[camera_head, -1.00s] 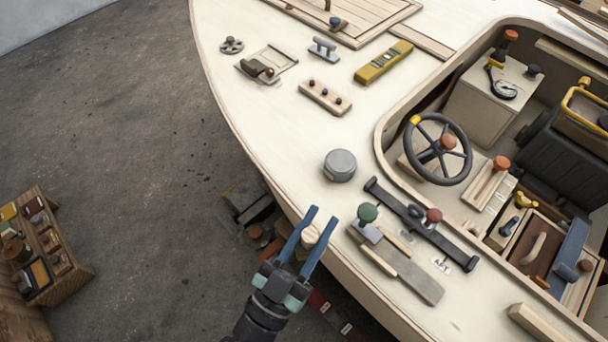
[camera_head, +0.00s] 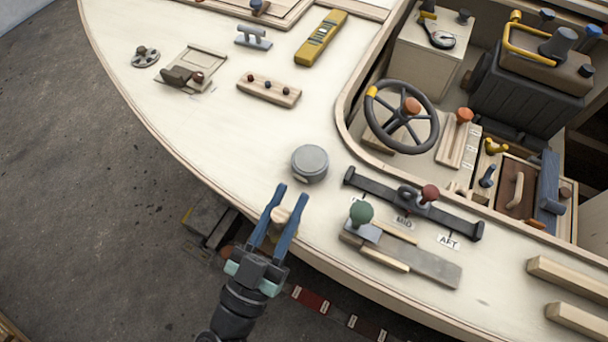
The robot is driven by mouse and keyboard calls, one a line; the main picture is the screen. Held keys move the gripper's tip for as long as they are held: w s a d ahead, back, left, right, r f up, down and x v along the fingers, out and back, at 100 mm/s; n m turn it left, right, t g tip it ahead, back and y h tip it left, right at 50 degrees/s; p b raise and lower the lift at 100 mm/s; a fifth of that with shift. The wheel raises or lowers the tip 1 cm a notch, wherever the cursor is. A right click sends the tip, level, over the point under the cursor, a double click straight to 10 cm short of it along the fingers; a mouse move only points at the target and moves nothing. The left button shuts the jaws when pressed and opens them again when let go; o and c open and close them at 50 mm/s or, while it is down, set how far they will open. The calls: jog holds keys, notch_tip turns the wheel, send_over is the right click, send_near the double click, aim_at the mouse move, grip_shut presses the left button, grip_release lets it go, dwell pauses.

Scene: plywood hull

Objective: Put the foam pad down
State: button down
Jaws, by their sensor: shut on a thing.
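My gripper (camera_head: 293,191) is over the near edge of the pale plywood deck (camera_head: 215,130), its blue fingers pointing up the picture. A small beige, rounded piece (camera_head: 281,215) sits between the fingers, partly hidden by them; it appears to be the foam pad. The gripper is shut on it. The fingertips lie just below and left of a grey round cap (camera_head: 310,163) in the picture. I cannot tell how high the pad is above the deck, or whether it touches.
A black bar with a red knob (camera_head: 429,193) and a slide with a green knob (camera_head: 361,212) lie to the right. The steering wheel (camera_head: 401,117) stands in the cockpit beyond. Deck left of the cap is clear up to a wooden strip (camera_head: 268,89).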

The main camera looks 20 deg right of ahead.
jog(key=w+d, duration=0.2)
jog(key=shift+d, duration=0.3)
jog(key=shift+w+d, duration=0.95)
jog(key=shift+d, duration=0.2)
jog(key=shift+a+f+b, duration=0.1)
jog(key=shift+f+b, duration=0.4)
jog(key=shift+f, duration=0.25)
jog(key=c, duration=0.6)
grip_release()
jog(key=shift+f, duration=0.15)
jog(key=shift+c, duration=0.2)
